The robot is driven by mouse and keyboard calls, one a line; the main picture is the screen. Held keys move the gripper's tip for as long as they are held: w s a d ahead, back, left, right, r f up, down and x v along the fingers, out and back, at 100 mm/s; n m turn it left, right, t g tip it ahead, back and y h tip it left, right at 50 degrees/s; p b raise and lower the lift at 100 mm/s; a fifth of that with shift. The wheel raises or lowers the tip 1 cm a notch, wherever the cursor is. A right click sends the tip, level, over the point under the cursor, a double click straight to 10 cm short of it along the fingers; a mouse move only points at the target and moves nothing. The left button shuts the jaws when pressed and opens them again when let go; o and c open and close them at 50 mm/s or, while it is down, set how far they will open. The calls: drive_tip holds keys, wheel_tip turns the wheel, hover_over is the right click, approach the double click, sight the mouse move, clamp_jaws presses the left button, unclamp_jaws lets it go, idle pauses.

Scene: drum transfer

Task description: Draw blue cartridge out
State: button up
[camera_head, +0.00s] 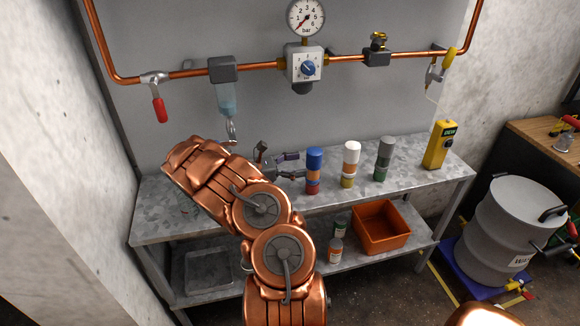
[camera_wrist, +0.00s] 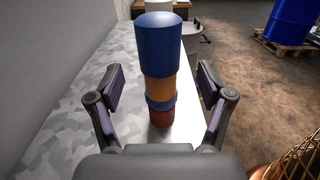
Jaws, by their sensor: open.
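The blue cartridge (camera_head: 314,160) stands upright on the metal table, with a blue top, an orange band and a red foot. In the wrist view the cartridge (camera_wrist: 159,55) stands in the middle, just ahead of my gripper. My gripper (camera_wrist: 163,88) is open, with one finger to the left of the cartridge and one to the right. Neither finger visibly touches it. In the head view my gripper (camera_head: 288,166) is at the left side of the cartridge, partly hidden by my arm.
A white-topped cartridge (camera_head: 351,163) and a grey-green one (camera_head: 384,158) stand to the right, then a yellow device (camera_head: 439,145). An orange bin (camera_head: 381,228) and small bottles (camera_head: 336,249) are on the lower shelf. Copper pipework with a gauge (camera_head: 306,18) runs above.

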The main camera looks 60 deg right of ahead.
sight(314, 161)
drive_tip(key=shift+b+x, duration=0.95)
drive_tip(key=shift+x, duration=1.75)
drive_tip(key=c, duration=1.5)
